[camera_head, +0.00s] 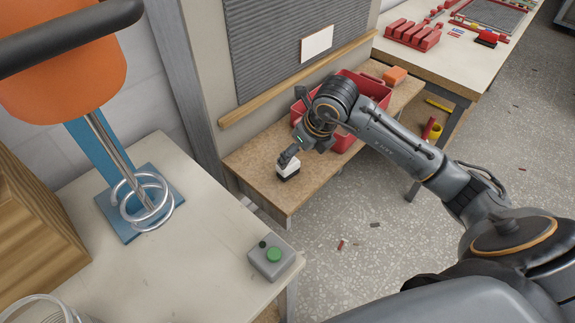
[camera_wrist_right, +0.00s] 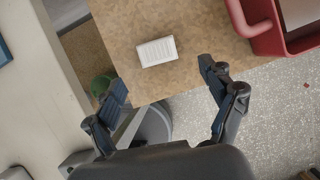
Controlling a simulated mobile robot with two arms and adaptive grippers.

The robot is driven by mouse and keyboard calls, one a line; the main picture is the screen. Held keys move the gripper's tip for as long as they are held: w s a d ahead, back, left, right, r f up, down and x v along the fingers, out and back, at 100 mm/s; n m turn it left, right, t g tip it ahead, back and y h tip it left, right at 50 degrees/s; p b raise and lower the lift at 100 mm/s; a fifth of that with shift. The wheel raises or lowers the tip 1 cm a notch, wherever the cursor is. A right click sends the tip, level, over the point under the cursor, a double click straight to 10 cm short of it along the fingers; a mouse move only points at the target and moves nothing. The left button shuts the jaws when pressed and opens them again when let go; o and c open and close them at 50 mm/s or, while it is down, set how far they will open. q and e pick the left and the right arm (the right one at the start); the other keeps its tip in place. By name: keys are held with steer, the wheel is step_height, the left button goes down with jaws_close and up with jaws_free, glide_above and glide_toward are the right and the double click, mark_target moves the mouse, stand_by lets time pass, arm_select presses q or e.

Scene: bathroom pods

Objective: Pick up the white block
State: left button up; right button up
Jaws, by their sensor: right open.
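The white block (camera_head: 288,171) lies on the low brown bench (camera_head: 252,161) near its front edge. In the right wrist view the block (camera_wrist_right: 157,51) shows its ribbed white top, just beyond the fingertips and roughly midway between them. My right gripper (camera_head: 289,158) points down at the block and partly covers it in the head view. In the right wrist view the gripper (camera_wrist_right: 162,76) has its two fingers spread wide with nothing between them. My left gripper is in neither view.
A red crate (camera_head: 349,141) stands on the bench behind my right arm. At left, a pale table (camera_head: 205,232) carries a grey box with a green button (camera_head: 271,257) and an orange item (camera_head: 65,70) on a rod. Red racks (camera_head: 413,34) lie on the far table.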

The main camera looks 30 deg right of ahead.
mark_target(288, 168)
steer(key=shift+x, duration=1.1)
steer(key=shift+w+f, duration=0.2)
steer(key=shift+f, duration=0.05)
steer(key=x, duration=0.1)
steer(key=p+x, duration=0.1)
steer(key=x, duration=0.2)
steer(key=shift+w+a, duration=0.15)
steer(key=shift+a, duration=0.15)
steer(key=shift+w+f, duration=0.15)
steer(key=shift+f, duration=0.2)
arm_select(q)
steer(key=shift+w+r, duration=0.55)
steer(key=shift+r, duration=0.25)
arm_select(e)
steer(key=c, duration=1.3)
